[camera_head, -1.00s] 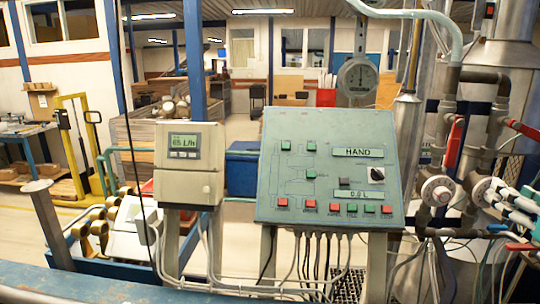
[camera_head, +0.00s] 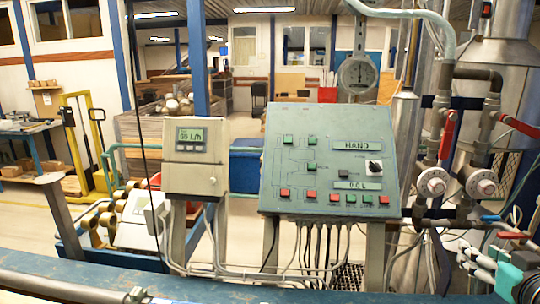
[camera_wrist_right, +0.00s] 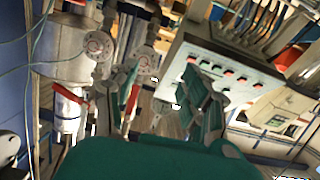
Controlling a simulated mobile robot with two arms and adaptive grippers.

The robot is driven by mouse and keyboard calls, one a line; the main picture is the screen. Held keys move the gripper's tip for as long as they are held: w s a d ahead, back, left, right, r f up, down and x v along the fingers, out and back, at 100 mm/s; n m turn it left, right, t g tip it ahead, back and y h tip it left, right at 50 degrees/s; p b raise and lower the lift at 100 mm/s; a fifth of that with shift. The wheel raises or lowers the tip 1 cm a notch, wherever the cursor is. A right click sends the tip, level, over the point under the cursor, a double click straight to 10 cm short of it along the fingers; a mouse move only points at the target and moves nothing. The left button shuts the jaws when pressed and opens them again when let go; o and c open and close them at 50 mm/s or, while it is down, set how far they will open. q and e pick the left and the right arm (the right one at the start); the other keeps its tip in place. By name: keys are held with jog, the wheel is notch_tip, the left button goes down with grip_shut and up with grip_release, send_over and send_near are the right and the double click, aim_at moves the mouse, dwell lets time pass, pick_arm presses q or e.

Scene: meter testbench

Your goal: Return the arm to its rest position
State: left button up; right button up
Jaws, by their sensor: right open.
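My right gripper (camera_head: 474,258) is at the lower right of the head view, with its teal arm parts (camera_head: 512,278) at the frame edge. It is in front of and below the pipes and valves, to the right of the control panel (camera_head: 330,150). In the right wrist view the gripper (camera_wrist_right: 163,105) has its teal fingers spread apart, with nothing between them. The panel's sloped face also shows there, tilted (camera_wrist_right: 232,62). My left gripper is not in view.
Pipes with red handles (camera_head: 448,132) and two round valve wheels (camera_head: 432,183) stand close to the right arm. A grey meter box with a display (camera_head: 195,155) is left of the panel. A blue beam (camera_head: 230,288) crosses the front. Open floor lies behind at left.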

jog(key=s+a+f+n+g, duration=0.1)
jog(key=s+a+f+g, duration=0.2)
jog(key=f, duration=0.7)
jog(key=s+a+f+g, duration=0.2)
jog(key=s+a+f, duration=0.15)
jog(key=f, duration=0.55)
jog(key=s+a+f+n+g+y, duration=0.1)
jog(key=s+a+f+g, duration=0.2)
jog(key=s+a+f, duration=0.5)
jog(key=s+a+f+n+g+y, duration=0.1)
jog(key=s+a+f+g, duration=0.3)
jog(key=s, duration=0.5)
jog(key=s+a+f+b+x, duration=0.1)
jog(key=s+x, duration=0.2)
jog(key=x, duration=1)
jog(key=s+x, duration=0.3)
jog(key=x, duration=0.9)
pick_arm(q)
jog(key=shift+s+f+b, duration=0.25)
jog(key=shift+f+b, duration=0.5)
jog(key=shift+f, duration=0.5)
pick_arm(e)
jog(key=s+d+f+g, duration=0.1)
jog(key=s+d+f, duration=0.2)
jog(key=s+f, duration=1.5)
notch_tip(320, 180, down, 3)
jog(key=shift+r+g, duration=0.15)
jog(key=shift+g, duration=0.15)
